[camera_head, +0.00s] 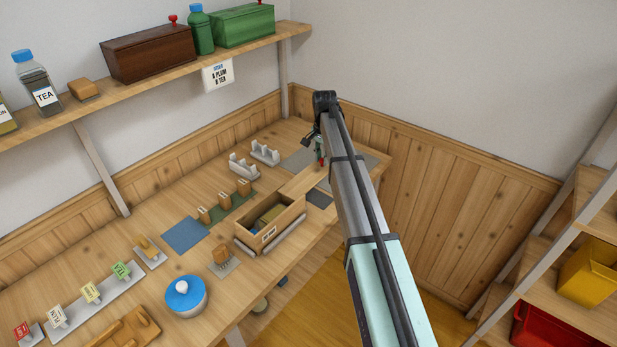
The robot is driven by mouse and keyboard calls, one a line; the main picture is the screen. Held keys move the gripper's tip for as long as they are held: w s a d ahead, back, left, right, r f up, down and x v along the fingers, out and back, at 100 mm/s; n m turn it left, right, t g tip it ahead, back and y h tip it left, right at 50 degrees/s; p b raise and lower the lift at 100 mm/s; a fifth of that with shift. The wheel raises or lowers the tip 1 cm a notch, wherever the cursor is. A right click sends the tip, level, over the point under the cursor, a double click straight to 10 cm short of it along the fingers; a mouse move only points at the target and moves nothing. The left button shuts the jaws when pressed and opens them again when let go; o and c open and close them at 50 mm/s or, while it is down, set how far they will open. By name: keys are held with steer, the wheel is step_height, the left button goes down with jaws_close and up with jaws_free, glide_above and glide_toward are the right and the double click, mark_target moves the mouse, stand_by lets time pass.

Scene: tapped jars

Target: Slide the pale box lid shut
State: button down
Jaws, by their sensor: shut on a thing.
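The pale wooden box (285,224) stands near the front edge of the table with a small label on its front. Its top is mostly open, and something yellowish shows inside. The pale lid (300,184) sticks out past the box's far right end, drawn well back. My gripper (321,160) is over the lid's far end, shut on what looks like the lid's red knob (322,162). My arm hides part of the area to the right, and the fingertips are small in view.
Grey rails (283,233) flank the box. White racks (264,153), a green strip with wooden blocks (224,208) and a blue mat (185,235) lie behind and left. A wall shelf (150,82) holds boxes and jars.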

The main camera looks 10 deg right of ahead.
steer(key=shift+s+a+p, duration=0.3)
steer(key=shift+s+a, duration=1.6)
steer(key=shift+a, duration=0.05)
steer(key=shift+s, duration=0.1)
steer(key=shift+s+a+p, duration=0.3)
steer(key=shift+s+a, duration=1.45)
steer(key=shift+a, duration=0.15)
steer(key=shift+s+a, duration=0.1)
steer(key=shift+s+a+p, duration=0.35)
steer(key=shift+s+a, duration=1.4)
steer(key=shift+a, duration=0.05)
steer(key=shift+s+a, duration=0.8)
steer(key=shift+a, duration=0.05)
